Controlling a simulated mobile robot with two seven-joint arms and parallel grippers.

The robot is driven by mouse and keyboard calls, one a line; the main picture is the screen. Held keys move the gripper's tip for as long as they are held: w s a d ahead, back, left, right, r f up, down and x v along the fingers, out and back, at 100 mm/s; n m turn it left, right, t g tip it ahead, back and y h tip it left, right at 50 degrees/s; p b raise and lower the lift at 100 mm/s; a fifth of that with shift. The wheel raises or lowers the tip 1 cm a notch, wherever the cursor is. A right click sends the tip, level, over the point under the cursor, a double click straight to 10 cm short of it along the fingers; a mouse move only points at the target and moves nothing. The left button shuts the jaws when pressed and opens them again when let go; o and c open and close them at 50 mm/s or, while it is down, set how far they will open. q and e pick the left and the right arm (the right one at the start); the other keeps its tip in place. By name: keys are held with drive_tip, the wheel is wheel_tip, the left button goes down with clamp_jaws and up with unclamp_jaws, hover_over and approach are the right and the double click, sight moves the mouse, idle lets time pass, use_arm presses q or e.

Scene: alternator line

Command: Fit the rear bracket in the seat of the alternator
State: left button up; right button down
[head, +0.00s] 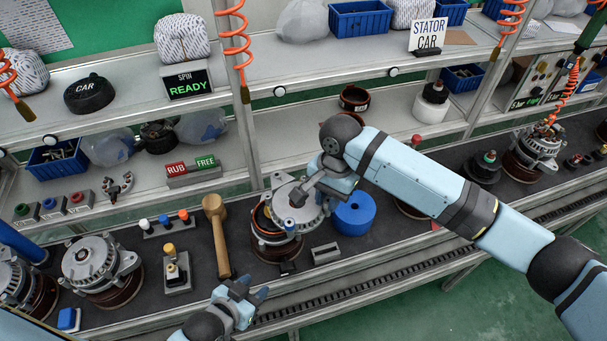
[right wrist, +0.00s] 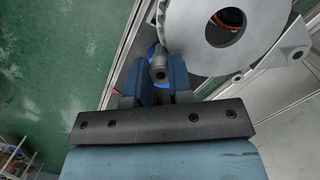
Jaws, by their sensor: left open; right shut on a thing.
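My right gripper (head: 297,197) is shut on the rear bracket (head: 303,214), a silver casting with a large central hole. The right wrist view shows the jaws (right wrist: 158,80) closed on a small round lug at the edge of the bracket (right wrist: 195,50). In the head view the bracket is at the alternator (head: 276,245), whose copper-brown body shows below it on the bench. I cannot tell whether it is seated, as my arm and the bracket hide the seat. My left gripper (head: 247,291) is open and empty at the bench's front edge, to the lower left.
A wooden mallet (head: 217,238) lies left of the alternator. A blue ring (head: 355,214) stands close on its right, and a small grey block (head: 326,253) lies in front. Another alternator (head: 88,261) is further left. A red and green "RUB / FREE" sign (head: 192,172) stands behind.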

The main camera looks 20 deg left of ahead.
drive_tip(key=a+r+m, duration=0.1)
drive_tip(key=a+r, duration=0.3)
drive_tip(key=a, duration=0.3)
drive_tip(key=shift+s+r, duration=0.2)
drive_tip(key=shift+f+m+y+p, duration=0.15)
drive_tip(key=shift+f+m+p, duration=0.4)
drive_tip(key=shift+f, duration=0.9)
drive_tip(key=shift+f+m+y+p, duration=0.15)
drive_tip(key=shift+f+m+p, duration=0.4)
drive_tip(key=shift+f, duration=0.85)
